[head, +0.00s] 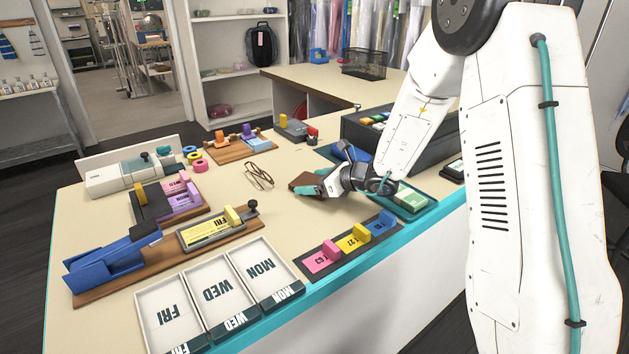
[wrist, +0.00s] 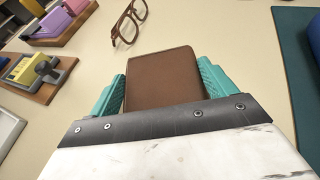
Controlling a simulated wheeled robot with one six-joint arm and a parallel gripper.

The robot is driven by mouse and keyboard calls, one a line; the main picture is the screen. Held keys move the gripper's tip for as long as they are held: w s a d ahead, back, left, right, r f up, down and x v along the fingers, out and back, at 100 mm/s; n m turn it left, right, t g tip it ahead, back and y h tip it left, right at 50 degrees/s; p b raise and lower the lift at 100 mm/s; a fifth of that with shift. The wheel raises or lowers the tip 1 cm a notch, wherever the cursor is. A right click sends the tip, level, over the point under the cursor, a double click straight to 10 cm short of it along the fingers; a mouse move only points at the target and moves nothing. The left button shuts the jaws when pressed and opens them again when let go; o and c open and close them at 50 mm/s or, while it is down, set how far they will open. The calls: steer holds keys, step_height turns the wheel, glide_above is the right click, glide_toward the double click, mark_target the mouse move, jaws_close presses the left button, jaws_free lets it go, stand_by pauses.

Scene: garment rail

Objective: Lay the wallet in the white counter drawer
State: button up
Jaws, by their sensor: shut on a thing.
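A brown wallet (head: 302,180) is held between the teal fingers of my gripper (head: 311,183) in the head view. In the wrist view the wallet (wrist: 162,78) sits between both fingers (wrist: 161,88), its far end sticking out past them. My gripper is shut on it, low over the beige counter top. I cannot tell whether the wallet touches the counter.
Eyeglasses (head: 258,175) lie just left of the wallet. White day trays (head: 213,290) line the front edge. A dark bin (head: 420,150) is behind my arm.

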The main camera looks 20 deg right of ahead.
steer(key=shift+f, duration=0.15)
steer(key=o, duration=0.9)
